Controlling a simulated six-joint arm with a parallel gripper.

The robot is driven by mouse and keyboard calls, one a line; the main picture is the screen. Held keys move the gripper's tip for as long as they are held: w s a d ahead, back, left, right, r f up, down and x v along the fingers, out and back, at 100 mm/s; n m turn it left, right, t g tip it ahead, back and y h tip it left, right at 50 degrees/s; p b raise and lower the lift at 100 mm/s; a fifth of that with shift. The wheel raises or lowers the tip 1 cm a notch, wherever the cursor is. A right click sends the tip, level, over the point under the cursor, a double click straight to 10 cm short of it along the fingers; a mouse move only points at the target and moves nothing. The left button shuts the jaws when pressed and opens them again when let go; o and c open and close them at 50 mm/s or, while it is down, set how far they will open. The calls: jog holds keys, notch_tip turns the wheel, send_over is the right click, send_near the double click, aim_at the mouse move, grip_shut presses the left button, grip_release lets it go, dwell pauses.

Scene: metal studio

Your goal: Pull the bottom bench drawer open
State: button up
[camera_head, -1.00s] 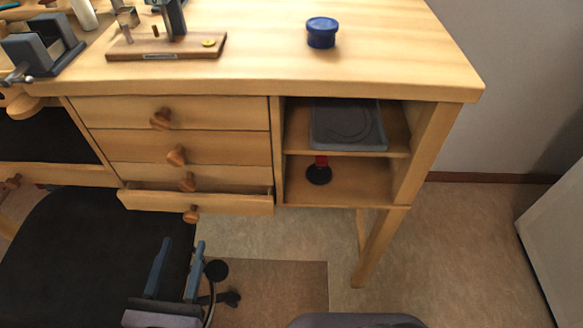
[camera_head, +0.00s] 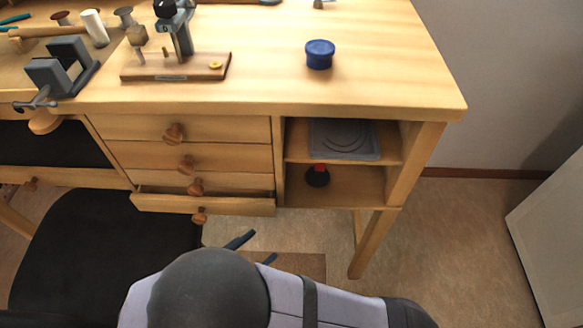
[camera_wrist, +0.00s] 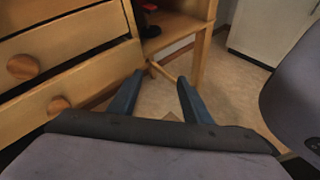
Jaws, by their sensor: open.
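The bottom bench drawer (camera_head: 235,205) stands a little way out, with a dark gap above its front. In the wrist view the fingers (camera_wrist: 161,76) point past the drawer's right end. My arm covers much of the lower head view.
Three shut drawers (camera_head: 235,156) with knobs are above. Open shelves (camera_head: 340,184) at the right hold a grey tray (camera_head: 357,139) and a red-and-black item (camera_head: 318,175). A black stool seat (camera_head: 105,255) is close at the left. A bench leg (camera_head: 366,245) stands at the right.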

jog(key=w+d+r+m+g+h+p, duration=0.1)
jog(key=w+d+r+m+g+p, duration=0.1)
jog(key=r+p, duration=0.4)
jog(key=w+d+r+m+g+h+p, duration=0.1)
jog(key=w+d+r+m+p, duration=0.2)
jog(key=r, duration=0.6)
jog(key=shift+w+d+r+g+h+p, duration=0.35)
jog(key=shift+w+d+p, duration=0.5)
jog(key=shift+d+p, duration=0.65)
jog(key=shift+a, duration=0.2)
jog(key=n+t+y+b, duration=1.1)
jog(key=n, duration=0.4)
send_near(198, 221)
jog(key=shift+h, duration=0.25)
jog(key=shift+w+a, duration=0.15)
jog(key=shift+w, duration=3.8)
